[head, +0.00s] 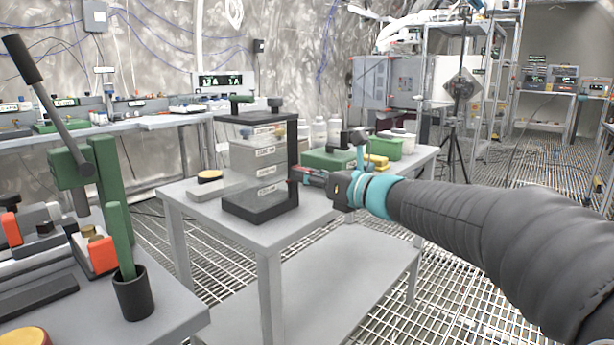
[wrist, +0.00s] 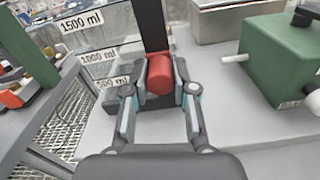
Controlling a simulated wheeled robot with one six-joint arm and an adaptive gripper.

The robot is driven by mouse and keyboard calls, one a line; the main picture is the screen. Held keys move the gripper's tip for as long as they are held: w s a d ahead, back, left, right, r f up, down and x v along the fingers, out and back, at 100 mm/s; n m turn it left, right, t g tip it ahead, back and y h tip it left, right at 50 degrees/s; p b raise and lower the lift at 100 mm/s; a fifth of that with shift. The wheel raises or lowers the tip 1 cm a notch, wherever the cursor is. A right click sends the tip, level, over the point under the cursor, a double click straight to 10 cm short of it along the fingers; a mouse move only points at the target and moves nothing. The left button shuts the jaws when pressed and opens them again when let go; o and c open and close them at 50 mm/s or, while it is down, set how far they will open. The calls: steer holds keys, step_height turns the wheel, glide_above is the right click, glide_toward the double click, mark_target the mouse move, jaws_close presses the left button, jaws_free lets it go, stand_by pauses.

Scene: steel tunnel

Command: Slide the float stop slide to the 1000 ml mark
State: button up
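The float stop slide is a red block (wrist: 160,75) on a dark upright column, which shows in the wrist view (wrist: 150,25) and the head view (head: 293,150). My gripper (wrist: 162,82) has its two fingers on either side of the red block, seemingly pressed against it. In the head view my gripper (head: 318,180) reaches the column from the right, at its lower part. White labels beside the column read 1500 ml (wrist: 82,22), 1000 ml (wrist: 98,57) and 500 ml (wrist: 112,82). The slide's exact level against the marks is hard to tell.
The column stands on a black base (head: 260,203) on a grey table (head: 240,232). A green box (wrist: 285,55) with a white knob stands right of my gripper. A green lever press (head: 105,190) stands at the left. The table's front right is clear.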

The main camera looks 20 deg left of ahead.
mark_target(294, 154)
jaws_close()
step_height(294, 154, up, 4)
steer(key=p, duration=0.3)
steer(key=shift+r, duration=0.1)
steer(key=o, duration=0.8)
jaws_free()
steer(key=v, duration=1.2)
